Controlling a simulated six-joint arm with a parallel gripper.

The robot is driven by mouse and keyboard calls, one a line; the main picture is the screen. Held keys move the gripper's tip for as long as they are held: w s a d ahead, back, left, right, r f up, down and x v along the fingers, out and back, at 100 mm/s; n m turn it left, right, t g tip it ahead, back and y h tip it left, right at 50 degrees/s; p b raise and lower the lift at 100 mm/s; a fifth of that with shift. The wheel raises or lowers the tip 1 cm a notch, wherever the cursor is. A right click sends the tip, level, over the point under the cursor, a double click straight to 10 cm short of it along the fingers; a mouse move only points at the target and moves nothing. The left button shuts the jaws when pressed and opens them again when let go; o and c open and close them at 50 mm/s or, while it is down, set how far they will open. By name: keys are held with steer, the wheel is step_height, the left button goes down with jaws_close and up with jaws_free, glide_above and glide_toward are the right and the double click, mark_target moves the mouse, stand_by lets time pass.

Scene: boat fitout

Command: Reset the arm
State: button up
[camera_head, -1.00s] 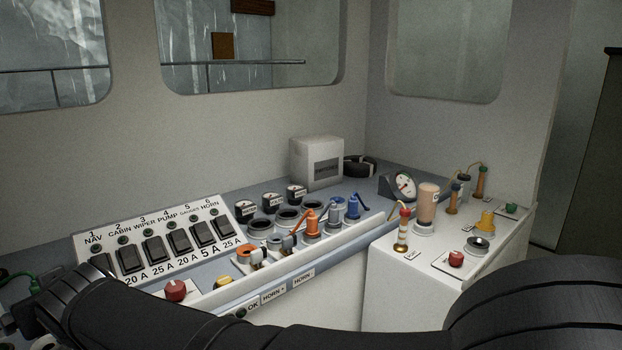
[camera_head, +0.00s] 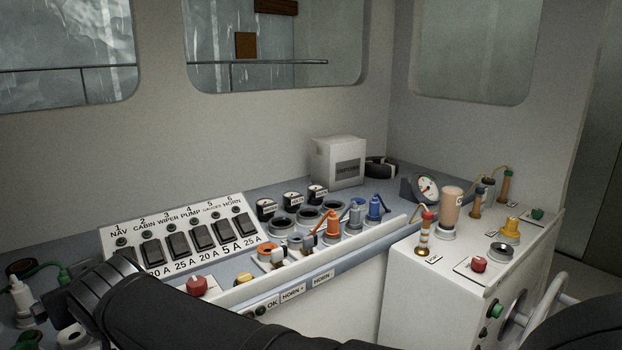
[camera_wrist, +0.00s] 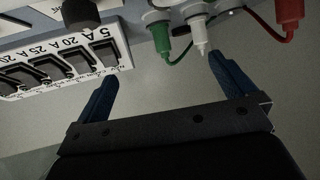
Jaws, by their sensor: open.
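My gripper (camera_wrist: 165,90) shows in the wrist view with its two blue fingers spread wide apart and nothing between them. A white plug (camera_wrist: 198,35) with a lead lies just beyond the right finger; I cannot tell whether they touch. A green plug (camera_wrist: 177,45) and a red plug (camera_wrist: 289,12) are beside it. The labelled switch panel (camera_wrist: 70,58) is at the left of that view, beyond the left finger.
The switch panel (camera_head: 184,240) stands on the console, with a red knob (camera_head: 197,285) in front. Orange and blue connectors (camera_head: 334,222) stand at its middle. A white box (camera_head: 338,161) is behind.

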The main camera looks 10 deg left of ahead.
mark_target(194, 281)
steer(key=x, duration=0.3)
steer(key=shift+w+a+f, duration=0.15)
steer(key=shift+a+f, duration=0.05)
steer(key=shift+a, duration=0.1)
steer(key=v, duration=0.9)
steer(key=shift+d+r, duration=0.2)
steer(key=w+f+m+h, duration=0.1)
steer(key=w+m, duration=0.1)
steer(key=w+f+m+h, duration=0.1)
steer(key=w+m+h, duration=0.1)
steer(key=w, duration=0.1)
steer(key=w+d+f+m+g+h, duration=0.1)
steer(key=w+f+m+h, duration=0.1)
steer(key=shift+w, duration=0.2)
steer(key=w+d+f+m+g+h, duration=0.1)
steer(key=w+m, duration=0.1)
steer(key=w+d+f+m+g+h, duration=0.1)
steer(key=w+m+h, duration=0.1)
steer(key=w+d+f+m+g+h, duration=0.1)
steer(key=w+d+f+m, duration=0.1)
steer(key=shift+w+m+h, duration=0.3)
steer(key=shift+w+m, duration=0.05)
steer(key=shift+m, duration=0.05)
steer(key=shift+w+d+f+m+g+h, duration=0.2)
steer(key=shift+w+d+m+g+h, duration=0.55)
steer(key=shift+d+m+g, duration=0.35)
